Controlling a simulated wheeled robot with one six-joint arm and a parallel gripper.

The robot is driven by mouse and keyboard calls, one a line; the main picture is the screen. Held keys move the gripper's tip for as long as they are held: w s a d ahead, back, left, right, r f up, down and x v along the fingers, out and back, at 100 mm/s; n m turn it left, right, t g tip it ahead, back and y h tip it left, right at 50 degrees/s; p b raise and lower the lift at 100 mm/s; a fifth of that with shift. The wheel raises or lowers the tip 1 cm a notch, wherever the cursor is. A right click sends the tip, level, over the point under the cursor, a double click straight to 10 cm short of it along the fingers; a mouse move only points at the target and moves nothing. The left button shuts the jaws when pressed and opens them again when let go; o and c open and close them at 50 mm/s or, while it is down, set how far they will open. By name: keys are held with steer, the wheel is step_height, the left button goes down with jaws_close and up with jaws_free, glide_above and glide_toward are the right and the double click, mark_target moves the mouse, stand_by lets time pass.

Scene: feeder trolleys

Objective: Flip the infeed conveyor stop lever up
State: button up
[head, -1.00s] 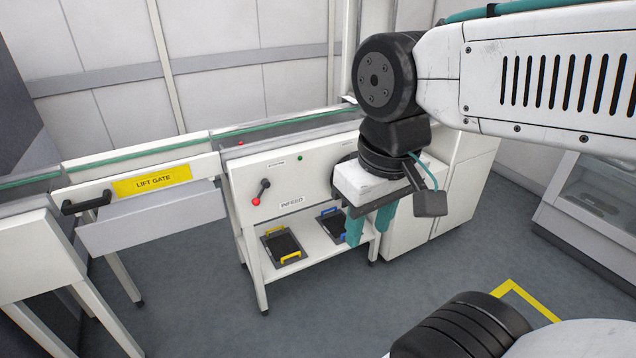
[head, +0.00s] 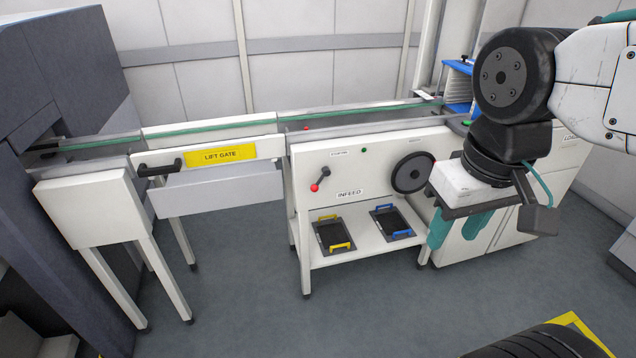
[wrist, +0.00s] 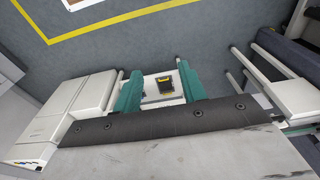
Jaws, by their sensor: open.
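The stop lever (head: 320,180) is a short dark arm with a red knob on the white front panel of the infeed conveyor (head: 352,205), above and left of the INFEED label. Its red knob hangs low and to the left of its pivot. My gripper (head: 455,232) has teal fingers pointing down. It is open and empty, well to the right of the lever in the head view, in front of the panel's right end. In the wrist view my gripper (wrist: 158,88) shows its two fingers apart, with floor and shelf beyond them. The lever cannot be made out there.
A black handwheel (head: 414,173) sits on the panel between lever and gripper. Trays with yellow handles (head: 334,236) and blue handles (head: 392,222) lie on the lower shelf. The lift gate (head: 217,163) with a black handle is at left. Open floor lies in front.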

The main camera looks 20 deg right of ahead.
steer(key=shift+f, duration=0.15)
jaws_close()
steer(key=w+d+f+m+t, duration=0.1)
steer(key=w+f+m+t, duration=0.25)
steer(key=w+f, duration=1.1)
steer(key=w+d+f+m+t, duration=0.15)
steer(key=w+f+m, duration=0.35)
steer(key=w+f, duration=0.9)
steer(key=w+d+f+m+t, duration=0.1)
steer(key=w+f+m+t, duration=0.3)
steer(key=w+f, duration=1)
steer(key=r+m+t, duration=0.4)
steer(key=m+t, duration=0.1)
steer(key=w+r+m+t+y, duration=0.1)
steer(key=m+t, duration=0.1)
steer(key=shift+w+a+r+t, duration=0.1)
steer(key=shift+a+r+t, duration=0.25)
steer(key=shift+r+t, duration=0.05)
